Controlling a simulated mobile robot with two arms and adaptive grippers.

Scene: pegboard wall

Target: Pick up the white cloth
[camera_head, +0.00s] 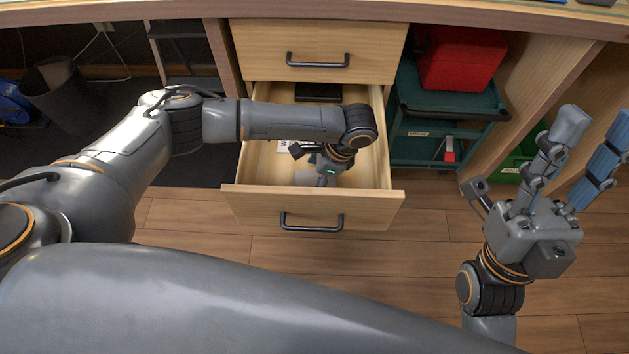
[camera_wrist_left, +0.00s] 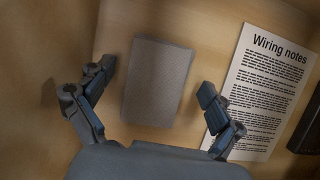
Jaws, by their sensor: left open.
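The cloth, a flat grey-white rectangle, lies on the bottom of the open drawer. It shows in the left wrist view (camera_wrist_left: 158,75) and, partly hidden by my left arm, in the head view (camera_head: 304,177). My left gripper (camera_wrist_left: 156,84) is inside the drawer above the cloth. Its fingers are spread, one on either side of the cloth, and nothing is held. In the head view my left gripper (camera_head: 318,172) is partly hidden by its own wrist. My right gripper (camera_head: 590,128) is open and empty at the right, away from the drawer.
The open drawer (camera_head: 240,205) has low walls around the left gripper. A "Wiring notes" sheet (camera_wrist_left: 257,95) lies right of the cloth, with a black object (camera_wrist_left: 309,125) beyond. A closed drawer (camera_head: 372,50) is above. A teal cart (camera_head: 440,135) with a red box (camera_head: 460,57) stands right.

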